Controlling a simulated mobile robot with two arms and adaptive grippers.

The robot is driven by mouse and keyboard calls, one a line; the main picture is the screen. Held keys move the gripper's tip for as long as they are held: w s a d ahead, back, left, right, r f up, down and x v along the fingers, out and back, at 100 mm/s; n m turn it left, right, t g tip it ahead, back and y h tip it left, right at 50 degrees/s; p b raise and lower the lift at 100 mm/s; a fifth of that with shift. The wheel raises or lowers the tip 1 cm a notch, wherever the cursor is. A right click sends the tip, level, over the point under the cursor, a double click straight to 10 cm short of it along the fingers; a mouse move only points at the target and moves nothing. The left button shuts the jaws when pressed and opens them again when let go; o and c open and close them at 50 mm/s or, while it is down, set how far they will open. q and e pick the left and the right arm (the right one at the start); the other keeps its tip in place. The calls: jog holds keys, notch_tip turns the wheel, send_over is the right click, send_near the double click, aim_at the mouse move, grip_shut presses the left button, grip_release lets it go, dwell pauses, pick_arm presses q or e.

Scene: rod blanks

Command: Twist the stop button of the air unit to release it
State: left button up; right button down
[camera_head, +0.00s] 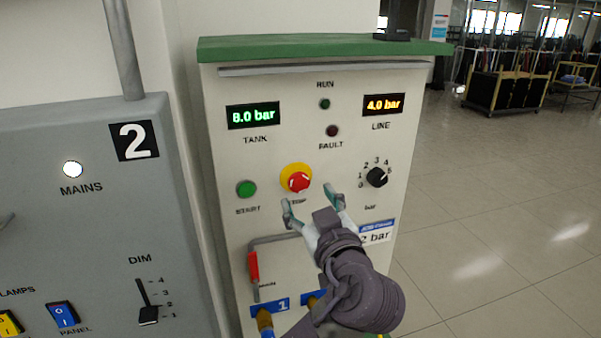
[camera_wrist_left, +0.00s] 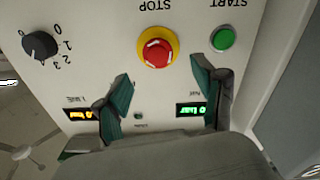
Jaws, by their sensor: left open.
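The stop button is a red mushroom knob (camera_head: 298,182) with white marks on a yellow ring, on the front panel of the air unit (camera_head: 230,90). The red knob also shows in the left wrist view (camera_wrist_left: 157,53), upside down, beyond the fingertips. My left gripper (camera_head: 312,207) is open and empty, just below the stop button in the head view and apart from it. Its two teal fingertips (camera_wrist_left: 160,82) stand apart in the wrist view, with the knob between and above them. My right gripper is not in view.
The green start button (camera_head: 246,189) is left of the stop button, and the black pressure dial (camera_head: 376,177) is right. A red-handled main valve lever (camera_head: 253,267) is below. A grey electrical cabinet (camera_head: 90,220) stands at left. Open floor lies to the right.

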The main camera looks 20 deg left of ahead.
aim_at(300, 182)
pick_arm(q)
jog(key=p+x, duration=0.2)
jog(key=x, duration=0.4)
jog(key=shift+w, duration=0.15)
jog(key=shift+w+a+f, duration=0.1)
jog(key=shift+w, duration=0.1)
jog(key=shift+c, duration=0.2)
jog(key=c, duration=1.1)
jog(key=shift+f+m+b, duration=0.2)
jog(key=shift+m+b, duration=0.3)
jog(key=shift+b, duration=0.1)
jog(key=shift+s+r+m+b, duration=0.1)
jog(key=shift+m+b, duration=0.25)
jog(key=shift+m, duration=0.25)
jog(key=shift+r+m, duration=0.15)
jog(key=shift+m, duration=1.05)
jog(key=shift+s+r+m+p, duration=0.15)
jog(key=shift+m+p, duration=0.45)
jog(key=shift+m, duration=0.9)
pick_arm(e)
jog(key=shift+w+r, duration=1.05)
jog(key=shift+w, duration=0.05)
